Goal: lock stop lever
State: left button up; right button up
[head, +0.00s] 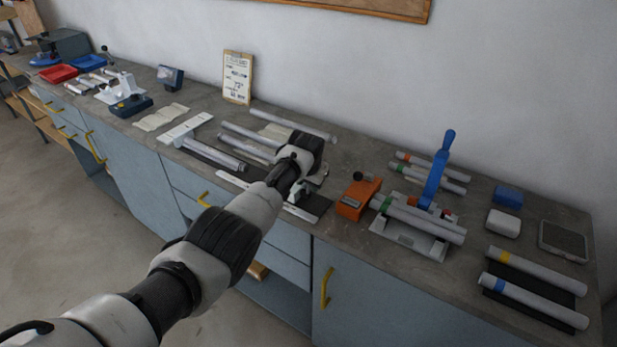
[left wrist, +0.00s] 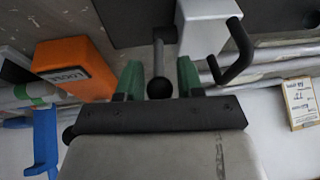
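A thin grey lever rod ending in a black ball knob (left wrist: 160,87) shows in the left wrist view, between the green fingers of my left gripper (left wrist: 159,76). The fingers are apart, one on each side of the knob, with visible gaps. Beside it is a pale block (left wrist: 207,22) with a bent black handle (left wrist: 236,52). No label shows which part is the stop lever. In the head view my left gripper is over the middle of the bench, and my arm hides most of the fixture below. My right gripper is out of view.
An orange block (head: 353,199) with a black knob stands right of my left gripper. Beyond it is a clamp fixture with a tall blue handle (head: 437,170) and tubes. More tubes (head: 530,270) lie at the right. A clipboard (head: 237,78) leans on the wall.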

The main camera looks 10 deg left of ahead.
pick_arm(q)
jog(key=shift+s+r, duration=0.2)
jog(key=shift+r, duration=0.45)
jog(key=v, duration=0.9)
jog(key=shift+s, duration=0.15)
